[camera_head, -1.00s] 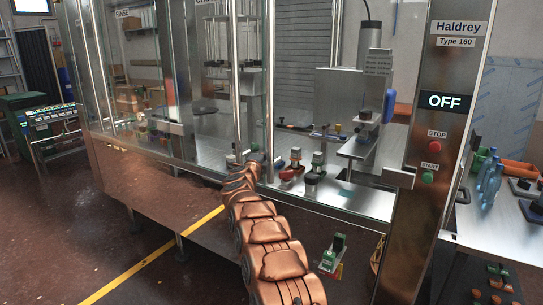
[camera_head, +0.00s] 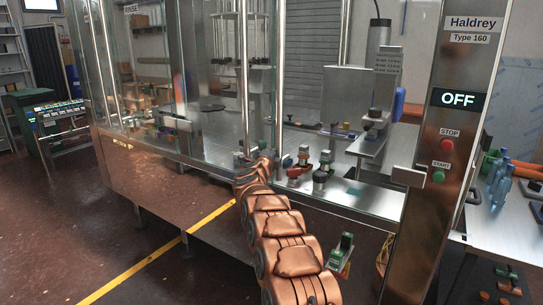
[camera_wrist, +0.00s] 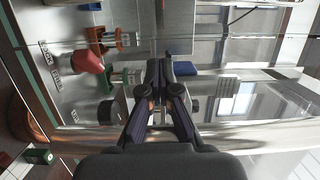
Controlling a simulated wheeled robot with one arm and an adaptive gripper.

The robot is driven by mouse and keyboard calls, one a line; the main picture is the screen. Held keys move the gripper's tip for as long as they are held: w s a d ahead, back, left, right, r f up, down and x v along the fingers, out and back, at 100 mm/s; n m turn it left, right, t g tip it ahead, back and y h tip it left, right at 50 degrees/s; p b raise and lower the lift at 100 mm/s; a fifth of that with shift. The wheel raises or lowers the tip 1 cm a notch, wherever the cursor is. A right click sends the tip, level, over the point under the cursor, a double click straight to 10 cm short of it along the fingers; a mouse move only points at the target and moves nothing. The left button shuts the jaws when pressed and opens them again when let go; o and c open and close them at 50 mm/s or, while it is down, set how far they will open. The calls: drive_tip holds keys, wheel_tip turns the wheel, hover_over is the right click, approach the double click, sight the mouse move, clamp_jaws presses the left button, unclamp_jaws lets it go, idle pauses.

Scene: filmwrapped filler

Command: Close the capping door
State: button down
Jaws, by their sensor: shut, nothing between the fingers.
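The capping door (camera_head: 215,80) is a clear glass panel with a steel upright at its right edge (camera_head: 243,75), on the front of the filling machine. The bay between that upright and the Haldrey pillar (camera_head: 459,110) shows capping parts inside without a clear pane in front. My copper arm reaches up to the foot of the upright, where my gripper is small and partly hidden. In the wrist view my gripper (camera_wrist: 162,62) is shut and empty, with its dark fingers pointing at the machine. Reflective glass (camera_wrist: 245,100) fills the right side there; I cannot tell whether the fingers touch it.
Red and green valve fittings (camera_head: 300,165) stand on the deck just right of the gripper; a red knob (camera_wrist: 88,62) shows near the fingers. STOP and START buttons (camera_head: 442,160) sit on the pillar. A bench with blue bottles (camera_head: 500,185) stands right.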

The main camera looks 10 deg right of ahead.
drive_tip(key=s+a+r+n+t+y+b, duration=0.1)
drive_tip(key=s+a+r+n+y+b, duration=0.1)
drive_tip(key=s+a+n+y, duration=0.6)
drive_tip(key=s+a+r+n+y+b, duration=0.2)
drive_tip(key=s+a, duration=0.4)
drive_tip(key=a, duration=0.6)
drive_tip(key=s+a+f+n+g+y, duration=0.25)
drive_tip(key=s+n, duration=0.25)
drive_tip(key=s, duration=0.3)
drive_tip(key=s+d+f+n+g, duration=0.2)
drive_tip(key=s+f+n+g, duration=0.25)
drive_tip(key=s, duration=0.85)
drive_tip(key=s+d+f+n+g, duration=0.2)
drive_tip(key=s+f+n+g, duration=0.3)
drive_tip(key=s, duration=0.8)
drive_tip(key=s+d+f+g+h, duration=0.1)
drive_tip(key=s+d, duration=0.3)
drive_tip(key=s, duration=0.5)
drive_tip(key=s+d+f+g+h, duration=0.1)
drive_tip(key=s+d+f+g, duration=0.2)
drive_tip(key=s, duration=0.7)
drive_tip(key=s+d+f+g+h, duration=0.1)
drive_tip(key=s+d+f, duration=0.3)
drive_tip(key=s, duration=0.5)
drive_tip(key=shift+s+d+f+g, duration=0.15)
drive_tip(key=shift+d+g, duration=0.35)
drive_tip(key=shift+d, duration=0.2)
